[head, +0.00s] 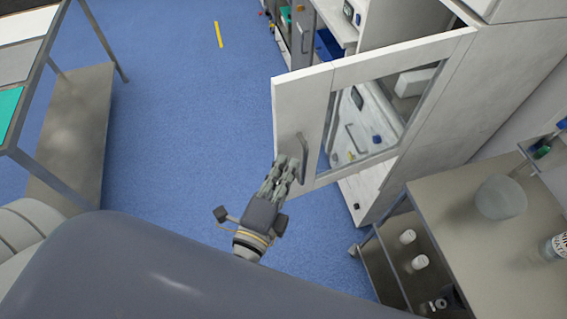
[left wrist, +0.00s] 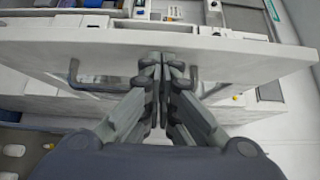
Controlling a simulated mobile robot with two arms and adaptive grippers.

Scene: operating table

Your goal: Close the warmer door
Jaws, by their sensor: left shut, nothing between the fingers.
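The warmer door (head: 299,103) is a white panel with a glass window and a grey bar handle (head: 302,157). It stands swung open, out from the white warmer cabinet (head: 455,110). My left gripper (head: 287,166) is shut and empty, close to the door face beside the handle. My right gripper is not in view.
A metal trolley (head: 470,250) with a bowl (head: 501,197) and a bottle stands at the right, bottles on its lower shelf. A table (head: 75,130) stands at the left. Blue floor (head: 180,140) is clear between the table and the door.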

